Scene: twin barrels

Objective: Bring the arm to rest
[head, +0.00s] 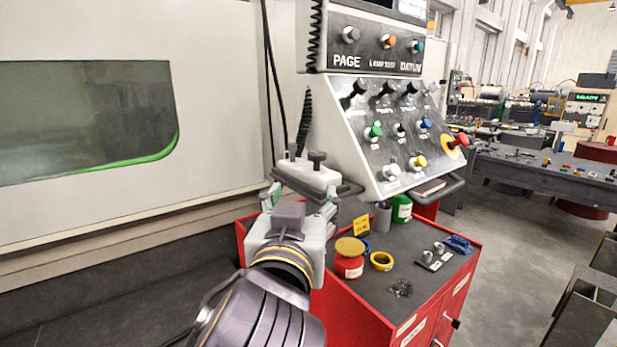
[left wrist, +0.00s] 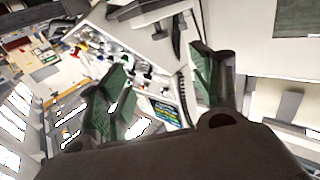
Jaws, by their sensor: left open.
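My left gripper (head: 304,196) is raised in front of the machine, just left of and below the slanted control panel (head: 385,135). In the left wrist view its two green-padded fingers (left wrist: 160,62) stand wide apart, with nothing visible held between them. In the head view a pale fitting with a dark knob (head: 312,173) shows just beyond the fingertips. I cannot tell whether the fingers touch it. My right gripper is not in view.
A red cabinet (head: 375,325) with a dark top stands right of my left arm. On it are a red tin (head: 349,264), a yellow ring (head: 381,261) and a green can (head: 401,209). A dark handle bar runs below the panel. Open floor (head: 530,245) lies to the right.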

